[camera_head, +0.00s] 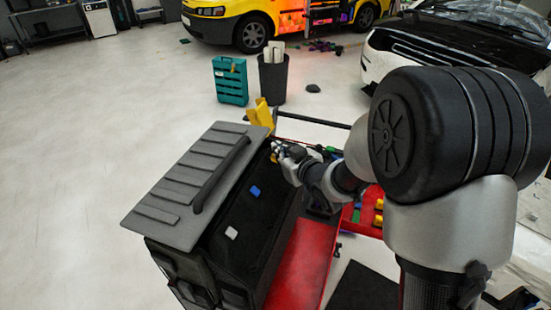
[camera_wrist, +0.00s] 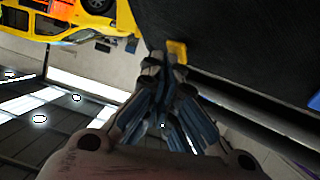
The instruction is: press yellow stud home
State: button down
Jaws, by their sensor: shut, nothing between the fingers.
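The yellow stud (camera_wrist: 177,50) shows in the wrist view on a black panel (camera_wrist: 235,40), near its edge. My gripper (camera_wrist: 163,60) is shut and empty, its tips close beside the stud; I cannot tell whether they touch it. In the head view, my gripper (camera_head: 275,148) is at the far end of the dark panel (camera_head: 262,212) of a grey-lidded case (camera_head: 190,185). A blue stud (camera_head: 254,190) and a white stud (camera_head: 231,233) sit nearer on the same panel.
A red tray (camera_head: 300,262) lies right of the case, with yellow pieces (camera_head: 379,204) farther right. A yellow object (camera_head: 260,114) stands behind the case. A teal crate (camera_head: 230,81) and a dark bin (camera_head: 273,80) stand beyond. The floor at left is clear.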

jog(key=shift+a+f+b, duration=0.2)
jog(key=shift+f+b, duration=0.15)
dwell(0.4)
jog(key=shift+r, duration=0.1)
jog(key=shift+s+d+r+p, duration=0.15)
jog(key=shift+d+r+p, duration=0.4)
jog(key=shift+r, duration=0.1)
jog(key=d+r+p, duration=0.1)
jog(key=r, duration=0.1)
jog(key=s+d+r+p, duration=0.1)
jog(key=d+r+p, duration=0.1)
dwell(0.5)
dwell(0.3)
